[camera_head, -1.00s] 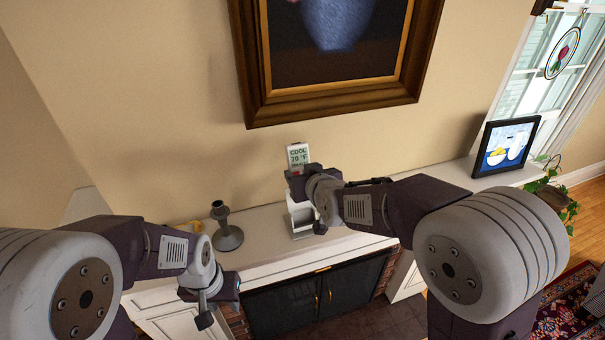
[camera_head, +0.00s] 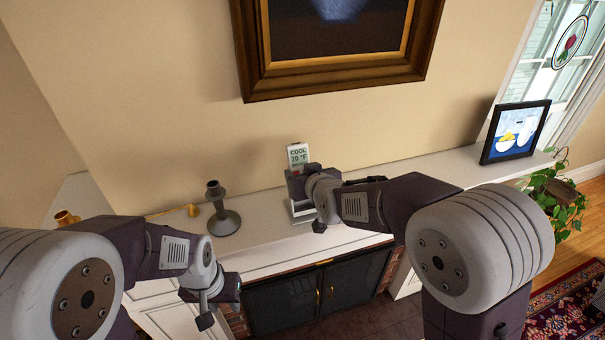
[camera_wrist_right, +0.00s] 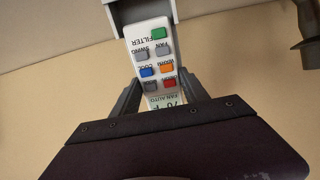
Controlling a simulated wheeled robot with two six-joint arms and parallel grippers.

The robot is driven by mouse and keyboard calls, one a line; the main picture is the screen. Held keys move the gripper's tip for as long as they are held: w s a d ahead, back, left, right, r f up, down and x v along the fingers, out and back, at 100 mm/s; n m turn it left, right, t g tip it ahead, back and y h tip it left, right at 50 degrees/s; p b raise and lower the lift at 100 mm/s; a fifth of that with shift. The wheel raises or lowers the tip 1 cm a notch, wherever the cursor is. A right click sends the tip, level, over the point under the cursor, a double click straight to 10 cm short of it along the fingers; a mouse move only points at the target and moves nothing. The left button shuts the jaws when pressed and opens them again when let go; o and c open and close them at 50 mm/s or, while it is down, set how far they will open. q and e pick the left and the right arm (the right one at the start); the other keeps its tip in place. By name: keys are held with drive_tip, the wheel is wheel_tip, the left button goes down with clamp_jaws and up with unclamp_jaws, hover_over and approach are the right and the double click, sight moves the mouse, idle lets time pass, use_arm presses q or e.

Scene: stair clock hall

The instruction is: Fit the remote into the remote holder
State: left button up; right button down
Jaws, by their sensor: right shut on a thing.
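The white remote (camera_head: 298,155) stands upright in my right gripper (camera_head: 303,178), its display reading COOL 70 °F. The right wrist view shows its coloured buttons (camera_wrist_right: 152,70) between the fingers (camera_wrist_right: 160,95). The white remote holder (camera_head: 302,214) stands on the mantel just below this gripper, which partly hides it. In the right wrist view the remote's far end is at the holder's edge (camera_wrist_right: 140,12); I cannot tell whether it is inside. My left gripper (camera_head: 212,305) hangs in front of the mantel, away from both; its jaw opening is unclear.
A dark grey candlestick (camera_head: 222,212) stands on the mantel (camera_head: 265,233) left of the holder. A brass item (camera_head: 175,211) lies further left. A framed picture (camera_head: 516,132) and a plant (camera_head: 556,190) are at the right. A large painting (camera_head: 340,60) hangs above.

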drive_tip(key=shift+f+b, duration=0.3)
drive_tip(key=shift+f, duration=0.25)
drive_tip(key=shift+s+d+f+b, duration=0.1)
drive_tip(key=shift+s+f+b, duration=0.1)
drive_tip(key=shift+f+b, duration=0.3)
drive_tip(key=shift+s+d+f+b, duration=0.1)
drive_tip(key=shift+s+f+b, duration=0.1)
drive_tip(key=shift+f+b, duration=0.25)
drive_tip(key=shift+r, duration=0.1)
drive_tip(key=c, duration=0.5)
unclamp_jaws()
drive_tip(key=shift+w+a, duration=0.1)
